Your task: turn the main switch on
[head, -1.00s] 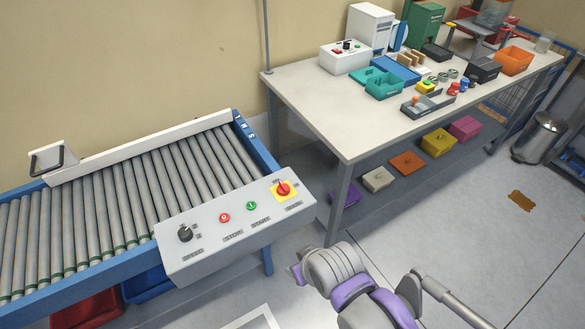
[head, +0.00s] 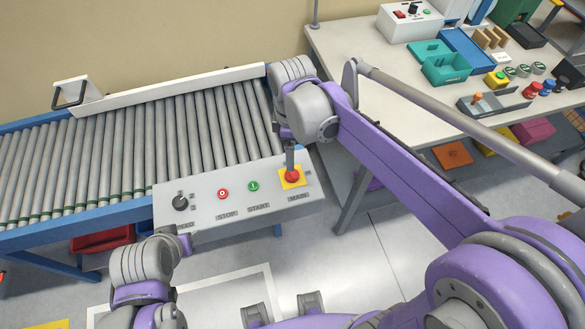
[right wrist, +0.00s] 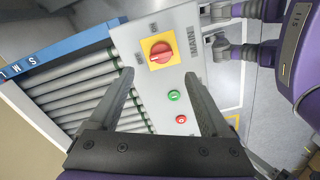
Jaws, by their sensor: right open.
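The main switch (head: 291,177) is a red rotary knob on a yellow square plate, at the right end of the grey control panel (head: 205,212). In the right wrist view, the knob (right wrist: 160,52) lies just beyond the fingertips, roughly between their lines. My right gripper (head: 290,150) is above the switch, pointing down at it; a finger partly covers the plate's upper edge. In the wrist view, my right gripper (right wrist: 158,78) is open with nothing between its fingers. I cannot tell whether a finger touches the knob. My left arm shows at lower left, but its fingers do not.
The panel also has a green start button (head: 253,187), a red stop button (head: 223,194) and a black speed knob (head: 180,203). The roller conveyor (head: 130,140) behind it is empty. A cluttered worktable (head: 350,50) stands at right.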

